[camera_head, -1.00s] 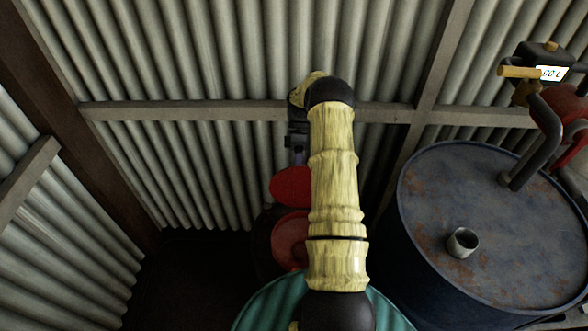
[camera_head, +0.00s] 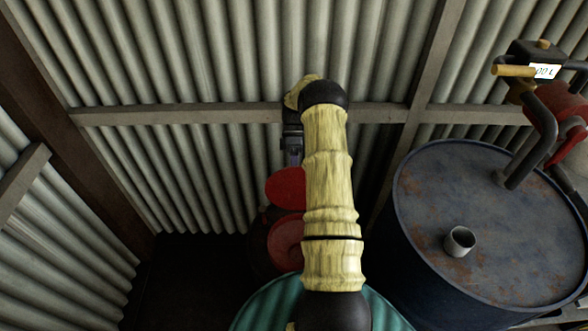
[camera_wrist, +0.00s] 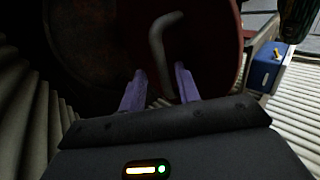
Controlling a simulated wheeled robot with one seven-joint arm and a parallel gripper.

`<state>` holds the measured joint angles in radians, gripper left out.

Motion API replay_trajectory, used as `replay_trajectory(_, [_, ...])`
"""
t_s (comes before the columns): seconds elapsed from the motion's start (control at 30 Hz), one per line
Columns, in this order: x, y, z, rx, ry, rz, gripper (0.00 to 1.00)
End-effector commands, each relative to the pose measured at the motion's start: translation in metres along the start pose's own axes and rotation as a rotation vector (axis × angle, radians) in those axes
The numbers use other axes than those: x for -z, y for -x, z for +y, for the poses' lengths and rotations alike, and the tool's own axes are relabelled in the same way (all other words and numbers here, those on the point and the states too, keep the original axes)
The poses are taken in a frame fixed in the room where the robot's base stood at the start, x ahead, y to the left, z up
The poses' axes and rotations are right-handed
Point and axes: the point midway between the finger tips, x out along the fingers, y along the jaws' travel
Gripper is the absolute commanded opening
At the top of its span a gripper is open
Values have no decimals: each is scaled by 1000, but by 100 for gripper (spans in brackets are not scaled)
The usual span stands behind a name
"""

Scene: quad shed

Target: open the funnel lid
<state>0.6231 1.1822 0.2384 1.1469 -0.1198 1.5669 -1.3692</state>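The funnel lid (camera_head: 285,187) is a red disc. In the head view it stands raised at the back of the red funnel (camera_head: 286,241), whose open mouth shows below it. My arm hides the right side of both. My gripper (camera_head: 294,158) is just above the lid's top edge, partly hidden by my arm. In the wrist view my gripper's two purple fingers (camera_wrist: 159,80) are apart, in front of a dark red round surface (camera_wrist: 205,50). A bent grey rod (camera_wrist: 162,40) reaches down between the fingertips; I cannot tell whether they touch it.
A large blue rusty drum (camera_head: 430,190) stands at the right with a short open pipe (camera_head: 459,241) and a hand pump (camera_head: 545,100) on top. A teal rounded surface (camera_head: 265,305) is at the front. Corrugated walls close in behind and left. A blue box (camera_wrist: 265,70) shows in the wrist view.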

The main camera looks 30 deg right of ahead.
Motion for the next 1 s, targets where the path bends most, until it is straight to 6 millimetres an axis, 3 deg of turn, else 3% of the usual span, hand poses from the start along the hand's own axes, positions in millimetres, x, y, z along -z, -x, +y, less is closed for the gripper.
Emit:
replay_trajectory(0.27, [2, 17, -14, -4, 3, 0, 33])
replay_trajectory(0.63, [0, 65, -59, -2, -1, -1, 33])
replay_trajectory(1.0, [0, 73, -67, 1, -1, -1, 33])
